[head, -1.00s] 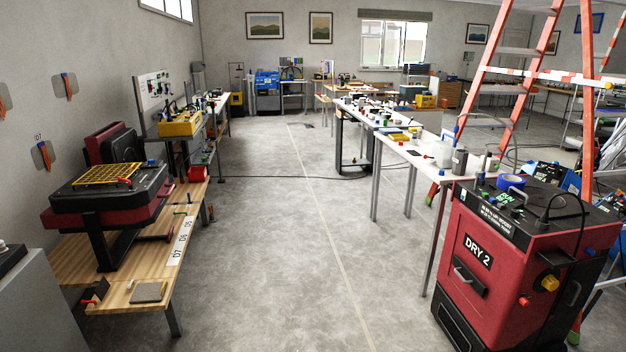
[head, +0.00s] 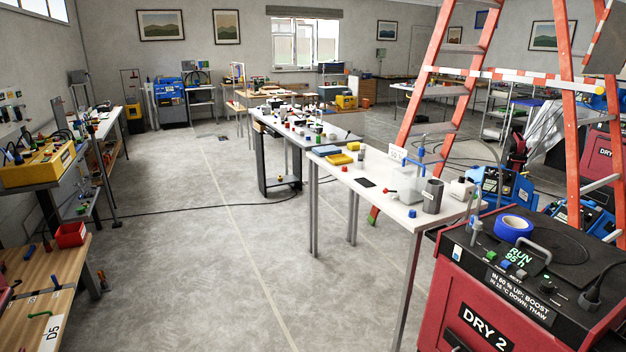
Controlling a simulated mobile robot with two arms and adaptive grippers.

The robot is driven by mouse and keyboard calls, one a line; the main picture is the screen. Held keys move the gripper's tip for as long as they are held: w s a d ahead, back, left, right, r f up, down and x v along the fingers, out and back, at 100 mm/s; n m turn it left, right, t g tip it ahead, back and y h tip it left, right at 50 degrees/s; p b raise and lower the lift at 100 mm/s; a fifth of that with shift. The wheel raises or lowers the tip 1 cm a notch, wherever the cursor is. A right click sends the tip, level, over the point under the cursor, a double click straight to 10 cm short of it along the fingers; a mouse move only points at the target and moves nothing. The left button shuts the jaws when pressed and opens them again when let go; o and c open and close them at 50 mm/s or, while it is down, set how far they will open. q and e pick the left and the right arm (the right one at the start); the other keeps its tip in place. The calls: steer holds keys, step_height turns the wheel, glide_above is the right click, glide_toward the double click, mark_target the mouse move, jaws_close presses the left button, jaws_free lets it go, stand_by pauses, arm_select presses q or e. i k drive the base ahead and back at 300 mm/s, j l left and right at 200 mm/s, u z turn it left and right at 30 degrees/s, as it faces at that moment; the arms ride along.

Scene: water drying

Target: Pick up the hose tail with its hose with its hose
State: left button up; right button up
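I cannot pick out a hose tail with its hose for certain in the head view. A thin dark line, a cable or hose (head: 190,209), lies across the concrete floor and runs toward the middle tables. Small items on the benches are too small to name surely. Neither of my grippers is in view.
A red dryer marked DRY 2 (head: 478,318) with a blue tape roll (head: 513,228) on top stands front right. An orange ladder (head: 428,102) stands behind it. A white table (head: 385,186) is near centre right, a wooden bench (head: 50,276) at left.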

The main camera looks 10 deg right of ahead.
mark_target(421, 150)
steer(key=i+z, duration=0.15)
steer(key=i, duration=0.5)
steer(key=i+z, duration=0.2)
steer(key=i, duration=0.5)
steer(key=i+j+z, duration=0.15)
steer(key=i, duration=0.5)
